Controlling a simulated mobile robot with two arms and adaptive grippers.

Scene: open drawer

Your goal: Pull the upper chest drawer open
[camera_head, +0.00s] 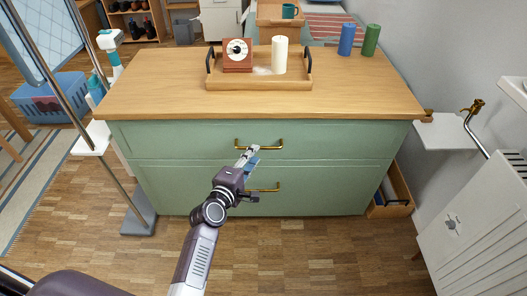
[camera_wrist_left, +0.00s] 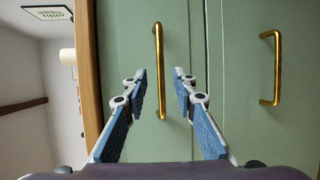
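The green chest (camera_head: 160,141) has two drawer fronts, and both look shut. The upper drawer (camera_head: 190,140) carries a brass bar handle (camera_head: 275,148). My left gripper (camera_head: 250,152) is in front of this handle, its fingers hiding part of it. In the left wrist view, turned sideways, the upper handle (camera_wrist_left: 159,60) appears between the two open blue-grey fingers (camera_wrist_left: 159,75). No contact shows, and I cannot tell how deep the handle sits between the fingertips. The lower drawer's handle (camera_wrist_left: 276,68) is to the right there. My right gripper is not in view.
A wooden tray (camera_head: 260,84) on the chest top holds a red-brown clock (camera_head: 237,56) and a white candle (camera_head: 279,55). Blue (camera_head: 347,40) and green (camera_head: 371,41) candles stand behind. A white radiator (camera_head: 475,235) is at right. The floor before the chest is clear.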

